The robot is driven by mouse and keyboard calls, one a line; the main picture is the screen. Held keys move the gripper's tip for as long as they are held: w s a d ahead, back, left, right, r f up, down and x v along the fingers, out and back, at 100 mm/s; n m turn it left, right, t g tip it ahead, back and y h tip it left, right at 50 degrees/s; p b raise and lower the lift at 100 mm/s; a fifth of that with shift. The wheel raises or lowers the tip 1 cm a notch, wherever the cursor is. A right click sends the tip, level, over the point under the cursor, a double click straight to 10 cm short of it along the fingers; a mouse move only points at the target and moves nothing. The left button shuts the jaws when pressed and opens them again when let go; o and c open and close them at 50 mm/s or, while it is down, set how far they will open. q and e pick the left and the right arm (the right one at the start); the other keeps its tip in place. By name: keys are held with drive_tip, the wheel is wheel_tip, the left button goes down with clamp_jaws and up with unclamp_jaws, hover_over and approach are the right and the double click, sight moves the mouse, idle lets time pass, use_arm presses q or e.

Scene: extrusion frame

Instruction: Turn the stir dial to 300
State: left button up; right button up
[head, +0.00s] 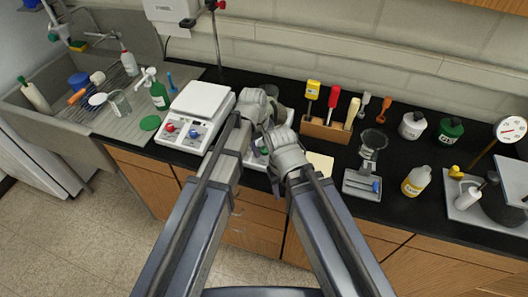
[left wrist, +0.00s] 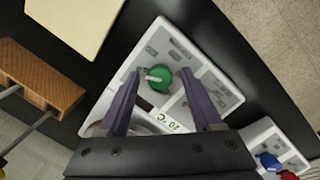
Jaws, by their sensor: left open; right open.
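A white device (left wrist: 210,85) with a green round dial (left wrist: 158,77) and a small lit display (left wrist: 168,123) fills the middle of the left wrist view. My left gripper (left wrist: 160,73) is open, its two dark fingers pointing at the dial, one to each side of it in the picture. I cannot tell whether they touch it. In the head view my left gripper (head: 262,106) and my right gripper (head: 283,150) hide most of this device. My right gripper is open, near the device's front. The dial's markings are too small to read.
Left of my grippers stands a white plate device (head: 195,115) with red and blue knobs. To the right are a wooden rack (head: 326,130) with several colored-handled tools, a beige pad (head: 319,165), a scale (head: 362,185) and bottles. A sink (head: 85,95) is at left.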

use_arm(q)
drive_tip(key=shift+c, duration=0.2)
clamp_jaws()
idle(0.4)
